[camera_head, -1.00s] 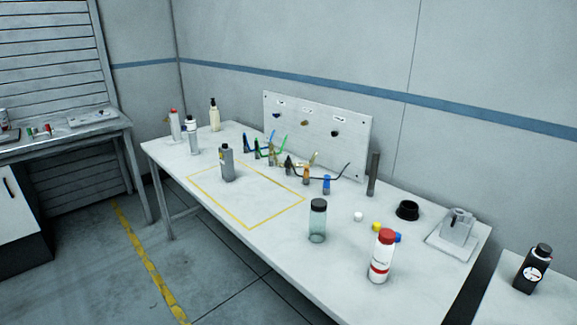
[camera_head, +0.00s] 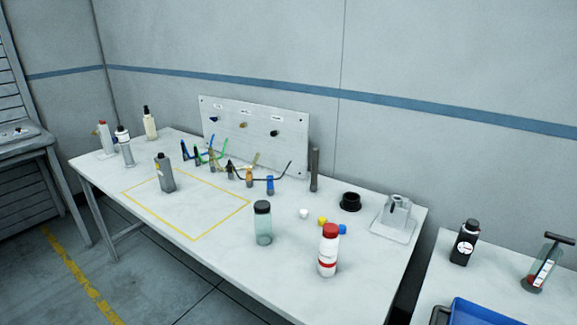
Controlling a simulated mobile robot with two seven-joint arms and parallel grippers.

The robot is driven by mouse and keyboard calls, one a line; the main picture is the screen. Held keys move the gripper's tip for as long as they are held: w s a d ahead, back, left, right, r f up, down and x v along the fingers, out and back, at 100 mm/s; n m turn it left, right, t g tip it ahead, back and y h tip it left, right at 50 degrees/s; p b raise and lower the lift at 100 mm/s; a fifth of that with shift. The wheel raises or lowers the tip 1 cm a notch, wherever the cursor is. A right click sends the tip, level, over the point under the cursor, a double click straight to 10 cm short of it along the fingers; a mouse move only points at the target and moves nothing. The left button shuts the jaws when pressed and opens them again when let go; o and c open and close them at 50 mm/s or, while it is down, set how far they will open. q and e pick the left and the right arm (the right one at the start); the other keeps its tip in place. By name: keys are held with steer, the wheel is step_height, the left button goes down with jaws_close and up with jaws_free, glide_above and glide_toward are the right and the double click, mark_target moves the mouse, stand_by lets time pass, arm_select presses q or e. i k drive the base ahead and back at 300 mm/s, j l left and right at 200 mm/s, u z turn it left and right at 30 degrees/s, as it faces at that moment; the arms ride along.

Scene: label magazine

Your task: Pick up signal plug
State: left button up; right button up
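Several cable plugs stand in a row on the white table (camera_head: 330,295), in front of an upright panel (camera_head: 222,138) with labelled sockets. At the right end are a blue plug (camera_head: 270,186), an orange plug (camera_head: 249,178) and a dark plug (camera_head: 229,170). More plugs with blue, green and yellowish cables stand to their left. The labels are too small to read, so I cannot tell which is the signal plug. Neither of my grippers is in view.
A clear dark-capped jar (camera_head: 263,225), a red-capped bottle (camera_head: 329,255), small caps and a dark rod (camera_head: 314,170) stand to the right. A blue tray (camera_head: 480,312) is at lower right.

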mark_target(229, 167)
steer(key=i+j+z, duration=0.15)
steer(key=j+z, duration=0.15)
steer(key=z, duration=0.15)
steer(key=i+j+z, duration=0.1)
steer(key=j+z, duration=0.9)
steer(key=j, duration=0.25)
steer(key=j+z, duration=0.15)
steer(key=j, duration=0.3)
steer(key=k+j+z, duration=0.15)
steer(key=j, duration=0.85)
steer(key=k+j, duration=0.15)
steer(key=j, duration=0.8)
steer(key=k+j+z, duration=0.1)
steer(key=j, duration=0.4)
steer(key=k+j, duration=0.15)
steer(key=j, duration=0.3)
